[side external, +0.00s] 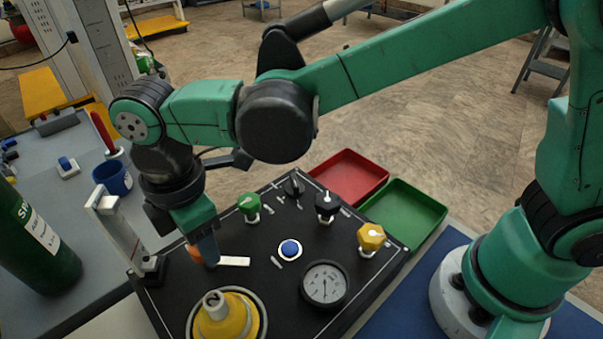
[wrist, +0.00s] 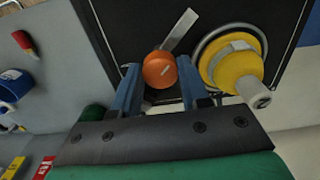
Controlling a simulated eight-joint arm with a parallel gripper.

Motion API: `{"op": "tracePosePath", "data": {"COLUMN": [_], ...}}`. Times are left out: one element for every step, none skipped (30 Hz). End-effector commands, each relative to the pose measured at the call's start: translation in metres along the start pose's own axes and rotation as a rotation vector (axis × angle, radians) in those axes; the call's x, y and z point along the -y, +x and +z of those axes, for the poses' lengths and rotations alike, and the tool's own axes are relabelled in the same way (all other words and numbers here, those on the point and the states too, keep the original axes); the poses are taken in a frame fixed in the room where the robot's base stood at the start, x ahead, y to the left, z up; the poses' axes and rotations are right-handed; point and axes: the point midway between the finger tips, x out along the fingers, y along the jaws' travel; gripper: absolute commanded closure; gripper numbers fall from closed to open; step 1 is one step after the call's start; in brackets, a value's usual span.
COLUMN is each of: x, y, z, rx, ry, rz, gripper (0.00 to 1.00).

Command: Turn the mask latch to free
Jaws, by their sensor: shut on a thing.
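The orange round knob (wrist: 160,69), which appears to be the mask latch, sits on the black panel (side external: 277,217). A pale flat bar (wrist: 180,31) extends from it, and the bar also shows in the side view (side external: 233,262), pointing right. My gripper (wrist: 160,88) is shut on the orange knob, with one blue finger on each side. In the side view my gripper (side external: 207,252) points down and hides most of the knob (side external: 194,252). The yellow mask (wrist: 236,69) lies beside the latch in a round ring; it also shows in the side view (side external: 225,318).
The panel also carries a green knob (side external: 249,203), a black knob (side external: 327,203), a yellow knob (side external: 371,237), a blue button (side external: 290,250) and a gauge (side external: 325,284). Red (side external: 347,176) and green (side external: 405,212) trays lie behind.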

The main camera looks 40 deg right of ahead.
Motion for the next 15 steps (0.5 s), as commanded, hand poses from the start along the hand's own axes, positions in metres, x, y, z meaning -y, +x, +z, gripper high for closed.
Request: {"op": "tracePosePath", "data": {"x": [-0.0002,-0.0002,-0.0002,-0.0002,-0.0003,-0.0003,-0.0003,-0.0003,-0.0003,-0.0003,-0.0003,-0.0003,-0.0003,-0.0003,-0.0003], "y": [-0.0003,-0.0003,-0.0003,-0.0004,-0.0003,-0.0004,-0.0004,-0.0004,-0.0004,-0.0004,-0.0004,-0.0004,-0.0004,-0.0004,-0.0004], "z": [-0.0003,-0.0003,-0.0003,-0.0003,-0.0003,-0.0003,-0.0004,-0.0004,-0.0004,-0.0004,-0.0004,-0.0004,-0.0004,-0.0004,-0.0004], "rx": [-0.001,-0.001,-0.001,-0.001,-0.001,-0.001,-0.001,-0.001,-0.001,-0.001,-0.001,-0.001,-0.001,-0.001,-0.001], "ry": [-0.03,-0.05,-0.074,-0.091,-0.106,-0.125,-0.139,-0.151,-0.165,-0.175,-0.183,-0.192,-0.199,-0.204,-0.209], "rz": [0.0,0.0,0.001,0.001,0.001,0.001,0.001,0.001,0.001,0.001,0.001,0.001,0.001,0.001,0.001], "gripper": [1.0,1.0,1.0,1.0,1.0,1.0,1.0,1.0,1.0,1.0,1.0,1.0,1.0,1.0,1.0]}}
